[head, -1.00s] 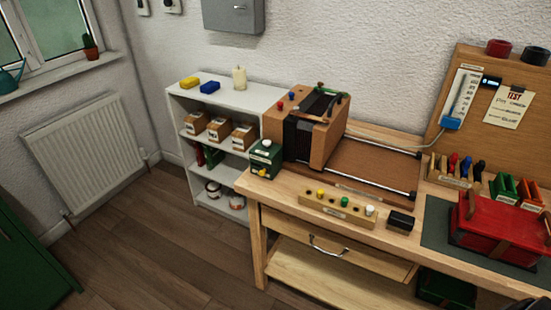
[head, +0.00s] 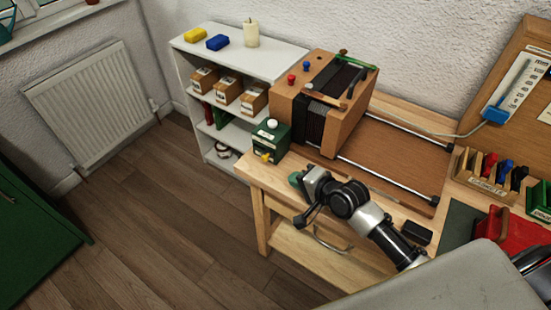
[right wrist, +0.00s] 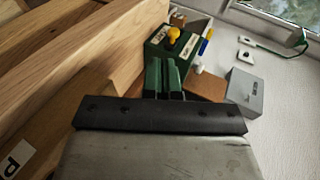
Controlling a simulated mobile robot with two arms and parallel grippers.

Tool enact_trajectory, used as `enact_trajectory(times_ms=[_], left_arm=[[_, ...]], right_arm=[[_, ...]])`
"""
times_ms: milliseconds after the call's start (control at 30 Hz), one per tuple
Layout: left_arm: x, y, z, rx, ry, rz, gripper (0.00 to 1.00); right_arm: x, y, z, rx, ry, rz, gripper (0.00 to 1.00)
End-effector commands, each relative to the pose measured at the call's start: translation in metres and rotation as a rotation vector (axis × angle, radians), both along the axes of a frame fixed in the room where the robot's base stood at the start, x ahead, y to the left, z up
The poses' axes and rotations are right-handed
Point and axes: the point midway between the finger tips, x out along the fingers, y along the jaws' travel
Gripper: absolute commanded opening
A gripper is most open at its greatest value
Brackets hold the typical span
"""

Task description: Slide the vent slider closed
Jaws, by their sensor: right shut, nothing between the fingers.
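A green box (head: 269,142) stands at the near left corner of the wooden bench. It has a white knob (head: 272,123) on top and a small yellow knob (head: 266,157) low on its front, which may be the vent slider; I cannot read how far it is slid. In the right wrist view the yellow knob (right wrist: 173,37) and the green box (right wrist: 186,50) show beyond my fingers. My right gripper (head: 296,180) is shut and empty, just right of the box at the bench's front edge. It also shows in the right wrist view (right wrist: 164,75), apart from the knob. My left gripper is not in view.
A bellows unit (head: 335,115) with rails stands behind the box. A white shelf (head: 285,50) is at the left. A black block (head: 418,232) and a red box (head: 505,230) lie to the right. The floor left of the bench is clear.

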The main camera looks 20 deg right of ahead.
Motion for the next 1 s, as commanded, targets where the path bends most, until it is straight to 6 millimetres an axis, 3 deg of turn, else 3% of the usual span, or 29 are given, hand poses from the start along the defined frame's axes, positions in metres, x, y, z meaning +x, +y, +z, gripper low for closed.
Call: enact_trajectory(times_ms=[167,667,1000], left_arm=[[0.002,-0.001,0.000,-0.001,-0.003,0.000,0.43],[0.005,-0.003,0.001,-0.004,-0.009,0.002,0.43],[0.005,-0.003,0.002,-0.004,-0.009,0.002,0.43]], right_arm=[[0.011,-0.007,0.005,0.069,-0.007,-0.041,0.00],[0.018,-0.005,0.003,0.081,-0.009,-0.048,0.00],[0.066,0.018,-0.020,0.081,-0.009,-0.048,0.00]])
